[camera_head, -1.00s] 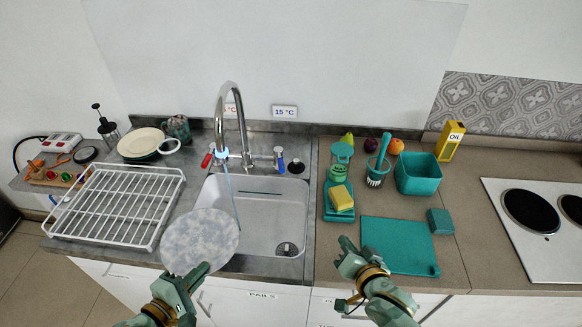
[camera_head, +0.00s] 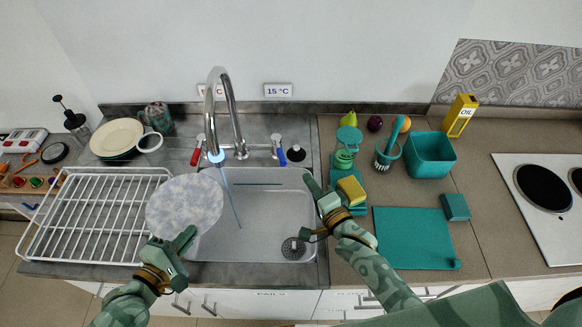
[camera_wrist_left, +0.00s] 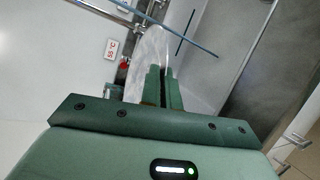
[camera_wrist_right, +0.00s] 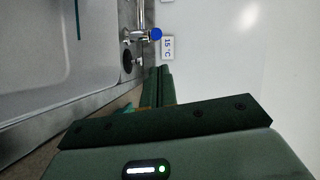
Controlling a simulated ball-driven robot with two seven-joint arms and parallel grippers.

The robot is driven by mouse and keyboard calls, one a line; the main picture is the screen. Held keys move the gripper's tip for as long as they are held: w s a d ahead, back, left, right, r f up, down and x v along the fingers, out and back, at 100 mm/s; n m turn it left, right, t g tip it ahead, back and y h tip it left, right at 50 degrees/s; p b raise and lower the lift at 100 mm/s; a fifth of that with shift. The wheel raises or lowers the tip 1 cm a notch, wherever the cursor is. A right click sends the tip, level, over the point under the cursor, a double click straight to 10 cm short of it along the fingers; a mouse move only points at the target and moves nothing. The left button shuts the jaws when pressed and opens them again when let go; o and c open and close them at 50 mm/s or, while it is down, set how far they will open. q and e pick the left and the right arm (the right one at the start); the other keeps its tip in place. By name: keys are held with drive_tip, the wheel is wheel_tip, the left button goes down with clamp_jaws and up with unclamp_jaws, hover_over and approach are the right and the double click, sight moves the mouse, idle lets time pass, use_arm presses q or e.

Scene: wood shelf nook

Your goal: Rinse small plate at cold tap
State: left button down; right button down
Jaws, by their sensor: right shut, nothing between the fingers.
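The small plate (camera_head: 184,204), mottled grey-white, is tilted over the left side of the sink (camera_head: 265,225). My left gripper (camera_head: 187,238) is shut on its lower edge; the plate also shows in the left wrist view (camera_wrist_left: 150,55). A thin bluish stream (camera_head: 231,197) falls from the tap spout (camera_head: 217,152) just right of the plate in the head view. The cold tap's blue handle (camera_head: 282,157) is at the right, below the 15 °C sign (camera_head: 278,90). My right gripper (camera_head: 312,187) is shut and empty, a little right of and nearer than that handle, which shows in the right wrist view (camera_wrist_right: 156,33).
A white dish rack (camera_head: 95,215) stands left of the sink, with stacked plates (camera_head: 117,136) behind it. A soap dispenser (camera_head: 347,145) and yellow sponge (camera_head: 351,190) stand close to my right gripper. A teal board (camera_head: 415,238) lies further right.

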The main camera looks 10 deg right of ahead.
sight(285, 165)
drive_tip(key=b+x, duration=0.1)
drive_tip(key=x, duration=0.8)
drive_tip(key=shift+b, duration=0.4)
drive_tip(key=shift+s+a+r+p, duration=0.1)
drive_tip(key=shift+s+a+p, duration=0.15)
drive_tip(key=shift+a+p, duration=0.6)
drive_tip(key=shift+s+a, duration=0.1)
drive_tip(key=shift+a, duration=0.4)
